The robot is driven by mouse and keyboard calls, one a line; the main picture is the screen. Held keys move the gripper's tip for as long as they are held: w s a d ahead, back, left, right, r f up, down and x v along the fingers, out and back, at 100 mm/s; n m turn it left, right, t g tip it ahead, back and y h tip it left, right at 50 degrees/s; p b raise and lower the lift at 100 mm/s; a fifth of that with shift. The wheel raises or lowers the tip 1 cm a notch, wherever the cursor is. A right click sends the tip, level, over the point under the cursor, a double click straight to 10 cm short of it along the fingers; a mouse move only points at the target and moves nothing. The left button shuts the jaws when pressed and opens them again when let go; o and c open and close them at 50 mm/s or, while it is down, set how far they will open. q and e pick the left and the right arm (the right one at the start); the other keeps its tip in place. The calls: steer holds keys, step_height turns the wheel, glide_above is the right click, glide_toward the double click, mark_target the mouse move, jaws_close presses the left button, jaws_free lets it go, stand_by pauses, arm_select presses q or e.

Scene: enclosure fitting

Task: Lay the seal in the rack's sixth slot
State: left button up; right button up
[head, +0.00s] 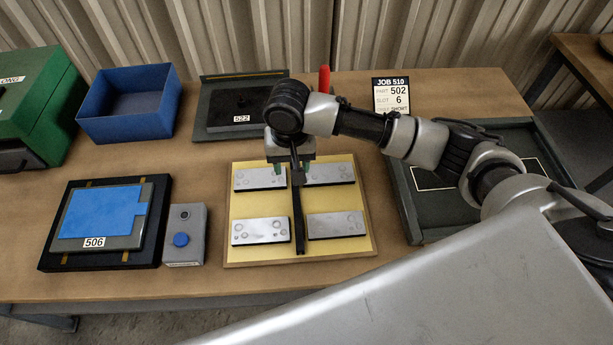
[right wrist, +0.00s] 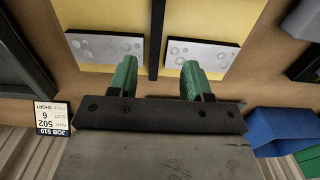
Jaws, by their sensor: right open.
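My right gripper (head: 291,170) hangs over the far middle of a yellow board (head: 240,205) with a wooden edge. Its green fingertips are apart with nothing seen between them, also in the right wrist view (right wrist: 156,80). A narrow black strip (head: 298,215) runs along the board's middle between several silver plates; in the right wrist view the strip (right wrist: 157,35) lines up with the gap between the fingers. I cannot tell whether the strip is the seal. No rack with numbered slots can be made out. A card (head: 391,95) reads job 510, part 502, slot 6. My left gripper is out of view.
Left of the board are a grey box with a blue button (head: 182,240) and a black-framed blue panel (head: 100,212) labelled 506. A blue bin (head: 125,125), green case (head: 35,100) and panel labelled 522 (head: 225,95) stand behind. A dark tray (head: 425,222) lies right.

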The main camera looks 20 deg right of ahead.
mark_target(296, 193)
steer(key=f, duration=0.1)
steer(key=s+f, duration=0.1)
steer(key=f, duration=0.1)
steer(key=shift+s+a+f, duration=0.2)
steer(key=shift+f, duration=0.5)
steer(key=shift+w+f, duration=0.15)
steer(key=shift+f, duration=0.1)
steer(key=f, duration=0.1)
steer(key=f+p, duration=0.1)
steer(key=f, duration=0.2)
steer(key=shift+s+d+f+p, duration=0.2)
steer(key=shift+d+p, duration=0.1)
steer(key=shift+p, duration=0.1)
steer(key=shift+f, duration=0.35)
steer(key=shift+c, duration=0.3)
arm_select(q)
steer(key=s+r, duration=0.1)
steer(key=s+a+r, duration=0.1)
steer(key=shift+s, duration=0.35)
arm_select(e)
jaws_close()
